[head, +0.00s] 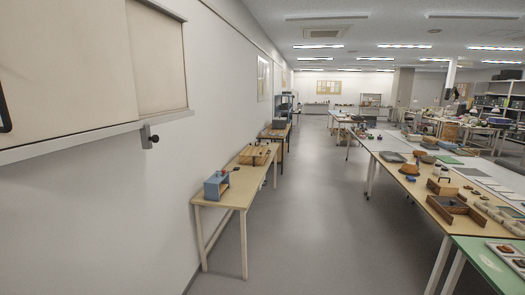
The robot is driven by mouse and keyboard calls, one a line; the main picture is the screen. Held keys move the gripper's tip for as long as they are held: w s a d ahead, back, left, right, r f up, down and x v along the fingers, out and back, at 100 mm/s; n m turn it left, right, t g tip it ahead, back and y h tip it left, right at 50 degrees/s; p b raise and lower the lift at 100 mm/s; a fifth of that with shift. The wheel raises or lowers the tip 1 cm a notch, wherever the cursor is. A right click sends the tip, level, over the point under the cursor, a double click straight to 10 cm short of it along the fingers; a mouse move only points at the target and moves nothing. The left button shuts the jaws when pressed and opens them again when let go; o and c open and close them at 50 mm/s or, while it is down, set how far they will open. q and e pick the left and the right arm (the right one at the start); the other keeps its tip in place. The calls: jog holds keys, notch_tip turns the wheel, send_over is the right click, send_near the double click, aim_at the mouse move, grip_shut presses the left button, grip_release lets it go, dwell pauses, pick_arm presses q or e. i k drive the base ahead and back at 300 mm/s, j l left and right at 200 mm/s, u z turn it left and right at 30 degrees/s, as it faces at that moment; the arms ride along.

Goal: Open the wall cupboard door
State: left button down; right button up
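The wall cupboard (85,141) hangs on the white wall at the upper left, cut off by the left and top edges. A large cream door panel (60,65) covers most of its visible front. A second, browner panel (158,62) shows to the right of it, apparently set further back. Part of a black handle (4,112) shows at the left edge. A dark grey bracket with a black knob (149,136) sits under the cupboard's lower right corner. Neither of my grippers is in view.
A narrow wooden table (240,187) stands against the wall, with a blue-grey device (215,187) and a wooden box (254,154) on it. Long tables (410,190) with pottery and trays stand on the right. The grey floor (300,210) between them is clear.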

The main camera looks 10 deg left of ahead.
aim_at(67, 68)
jog(key=u, duration=1.5)
